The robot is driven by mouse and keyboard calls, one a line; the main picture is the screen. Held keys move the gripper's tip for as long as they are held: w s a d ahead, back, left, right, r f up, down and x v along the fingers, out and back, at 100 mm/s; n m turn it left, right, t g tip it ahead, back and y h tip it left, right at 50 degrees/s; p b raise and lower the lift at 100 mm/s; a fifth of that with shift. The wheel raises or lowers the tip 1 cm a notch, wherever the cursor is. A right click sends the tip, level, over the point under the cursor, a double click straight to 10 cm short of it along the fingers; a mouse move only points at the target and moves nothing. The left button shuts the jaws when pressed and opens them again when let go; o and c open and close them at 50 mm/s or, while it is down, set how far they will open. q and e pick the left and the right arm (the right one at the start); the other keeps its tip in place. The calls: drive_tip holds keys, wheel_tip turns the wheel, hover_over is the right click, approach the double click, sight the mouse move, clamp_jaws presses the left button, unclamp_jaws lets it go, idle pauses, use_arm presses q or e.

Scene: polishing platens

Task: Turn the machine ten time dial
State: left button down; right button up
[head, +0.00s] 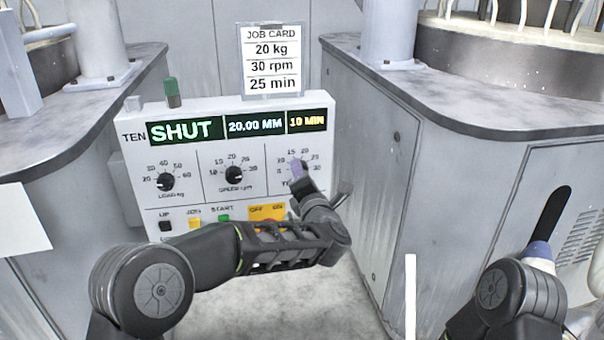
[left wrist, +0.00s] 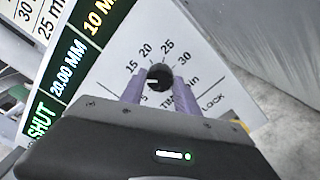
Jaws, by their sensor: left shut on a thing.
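The ten machine's panel (head: 265,205) stands in the middle of the head view, with a TIME dial at its right end. In the left wrist view the dial's round black knob (left wrist: 160,77) sits between the two purple fingers of my left gripper (left wrist: 159,92), which is shut on it. In the head view my left gripper (head: 297,172) covers the knob. The knob's pointer direction cannot be made out. The panel's display (head: 307,121) reads 10 MIN, beside 20.00 MM and SHUT. My right gripper cannot be made out; part of its arm shows at lower right.
A job card (head: 272,60) above the panel reads 20 kg, 30 rpm, 25 min. The load dial (head: 165,181) and speed dial (head: 234,174) lie left of my gripper. Buttons, including a yellow plate (head: 268,212), sit below. Grey cabinets (head: 360,170) flank the panel closely.

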use_arm(q)
drive_tip(key=m+p, duration=0.9)
drive_tip(key=m, duration=1.1)
drive_tip(key=shift+p, duration=0.3)
drive_tip(key=shift+f, duration=0.1)
drive_tip(key=c, duration=0.9)
unclamp_jaws()
